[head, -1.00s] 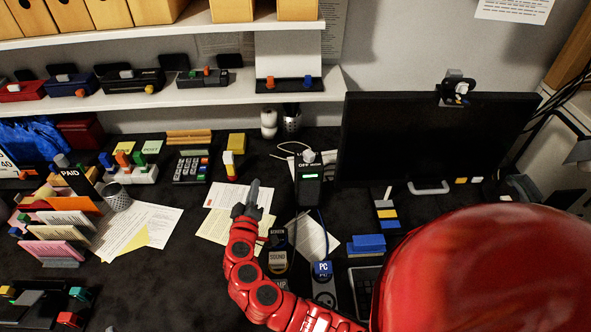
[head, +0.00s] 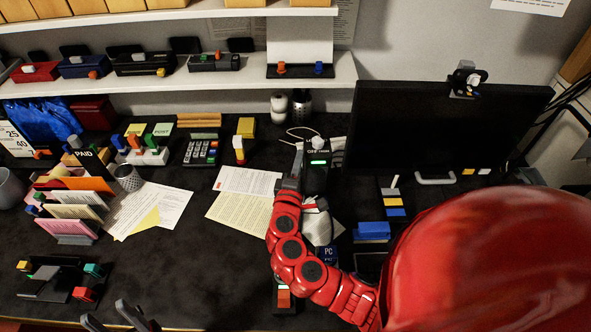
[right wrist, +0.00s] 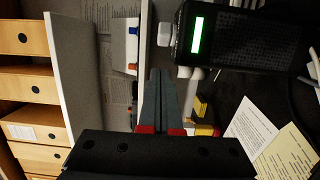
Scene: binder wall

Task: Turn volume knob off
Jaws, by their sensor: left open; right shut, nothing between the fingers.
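The black box (head: 316,180) with a lit green display stands upright at the back of the desk, left of the monitor. A pale knob (head: 318,144) sits on its top, by a label reading OFF. The box (right wrist: 250,35) and its pale knob (right wrist: 165,35) lie sideways in the right wrist view. My right gripper (head: 297,152) is shut and empty, just left of the box; its fingertips (right wrist: 160,72) show close to the knob, and I cannot tell if they touch anything. My left gripper (head: 118,316) is open and empty at the bottom left edge.
The monitor (head: 437,130) stands right of the box. A shelf (head: 180,95) hangs behind. Papers (head: 240,205) lie left of the right arm.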

